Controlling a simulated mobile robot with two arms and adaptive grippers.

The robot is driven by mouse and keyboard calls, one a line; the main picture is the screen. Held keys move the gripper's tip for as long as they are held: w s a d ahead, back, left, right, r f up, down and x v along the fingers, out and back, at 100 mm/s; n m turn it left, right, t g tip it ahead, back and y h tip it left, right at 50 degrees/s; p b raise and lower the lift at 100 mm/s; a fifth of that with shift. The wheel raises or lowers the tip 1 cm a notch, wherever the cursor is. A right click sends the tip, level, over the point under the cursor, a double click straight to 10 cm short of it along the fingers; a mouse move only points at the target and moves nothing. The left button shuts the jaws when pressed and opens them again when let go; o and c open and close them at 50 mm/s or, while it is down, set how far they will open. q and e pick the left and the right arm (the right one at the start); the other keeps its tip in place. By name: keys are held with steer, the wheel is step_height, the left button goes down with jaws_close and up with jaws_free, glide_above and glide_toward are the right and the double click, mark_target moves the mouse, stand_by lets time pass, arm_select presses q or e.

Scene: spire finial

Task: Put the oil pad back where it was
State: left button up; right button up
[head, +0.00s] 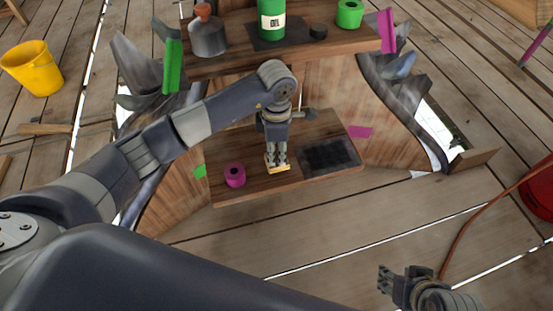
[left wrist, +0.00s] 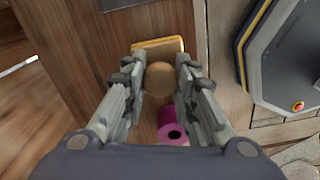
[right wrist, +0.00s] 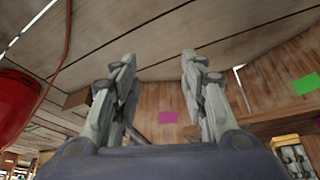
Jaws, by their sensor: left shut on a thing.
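The oil pad, a tan square with a yellow edge, shows under my left gripper (head: 277,160) at the lower shelf in the head view (head: 278,169). In the left wrist view, a round tan knob (left wrist: 159,79) sits between the left fingers, with the pad's yellow-edged plate (left wrist: 158,44) beyond it. The left gripper is shut on the knob. I cannot tell whether the pad touches the shelf. The lower shelf (head: 218,150) has a dark rectangular patch (head: 330,157) just right of the pad. My right gripper (head: 395,280) is open and empty, away at the lower right.
A magenta spool (head: 235,175) stands on the lower shelf left of the pad. The upper shelf (head: 345,42) holds a grey pot (head: 208,38), a green bottle (head: 271,20), a small dark cylinder (head: 318,31) and a green roll (head: 350,14). A yellow bucket (head: 33,68) stands on the floor.

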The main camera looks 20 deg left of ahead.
mark_target(277, 159)
arm_select(q)
step_height(277, 159, down, 3)
steer(key=shift+f+b, duration=0.2)
steer(key=shift+b, duration=0.25)
arm_select(e)
steer(key=w+t, duration=0.1)
steer(key=w+a+r, duration=0.1)
steer(key=w, duration=0.1)
steer(key=w+t, duration=0.1)
steer(key=shift+w+a+r+t+y, duration=0.25)
steer(key=shift+w+r+t+y, duration=0.05)
steer(key=shift+w+r+y, duration=0.1)
arm_select(q)
steer(key=shift+f, duration=0.1)
arm_select(e)
steer(key=shift+w+a, duration=0.1)
steer(key=shift+w, duration=0.1)
arm_select(q)
steer(key=o, duration=0.9)
steer(key=shift+o, duration=0.2)
arm_select(e)
steer(key=shift+w+r+t, duration=0.15)
steer(key=shift+t, duration=0.15)
